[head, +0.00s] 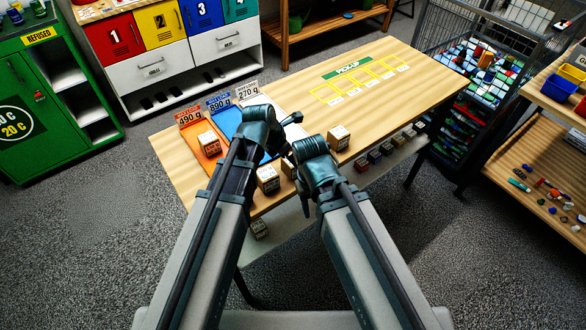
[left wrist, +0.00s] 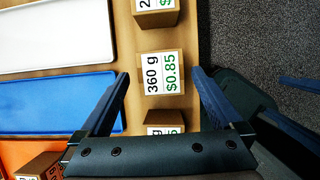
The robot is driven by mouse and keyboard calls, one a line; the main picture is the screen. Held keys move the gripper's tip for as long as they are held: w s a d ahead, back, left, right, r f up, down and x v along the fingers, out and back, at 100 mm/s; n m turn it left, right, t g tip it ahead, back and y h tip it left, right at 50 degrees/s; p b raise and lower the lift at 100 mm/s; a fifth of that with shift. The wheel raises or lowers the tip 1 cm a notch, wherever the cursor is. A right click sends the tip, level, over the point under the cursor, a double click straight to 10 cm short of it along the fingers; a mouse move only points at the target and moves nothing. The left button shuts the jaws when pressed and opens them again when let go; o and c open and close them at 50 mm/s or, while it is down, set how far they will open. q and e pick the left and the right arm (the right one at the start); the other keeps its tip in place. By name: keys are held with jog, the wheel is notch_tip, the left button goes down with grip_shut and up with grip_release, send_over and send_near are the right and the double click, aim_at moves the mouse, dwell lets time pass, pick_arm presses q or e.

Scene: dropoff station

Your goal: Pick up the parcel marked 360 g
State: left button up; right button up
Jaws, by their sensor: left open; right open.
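The parcel marked 360 g (left wrist: 163,75) is a brown box with a white label reading 360 g and $0.85. It sits on the table near its front edge, between two other parcels. My left gripper (left wrist: 159,78) is open above it, with one finger to each side of it in the left wrist view; no contact shows. In the head view a box partly hidden behind my arms (head: 288,168) seems to be this parcel. My right gripper (head: 318,178) is open and empty beside it, near the table's front edge; its fingers are mostly hidden.
Neighbouring parcels (left wrist: 157,17) and (left wrist: 165,122) stand close on either side. An orange tray (head: 206,160) holding a parcel (head: 209,143), a blue tray (left wrist: 55,103) and a white tray (left wrist: 55,35) lie alongside. The pick-up area (head: 360,82) on the right is clear.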

pick_arm(q)
jog(key=b+x, duration=0.2)
jog(key=x, duration=0.1)
jog(key=shift+d+f, duration=0.1)
jog(key=shift+s, duration=0.1)
pick_arm(e)
notch_tip(320, 180, down, 3)
jog(key=shift+r, duration=0.15)
pick_arm(q)
jog(key=shift+c, duration=0.4)
grip_shut()
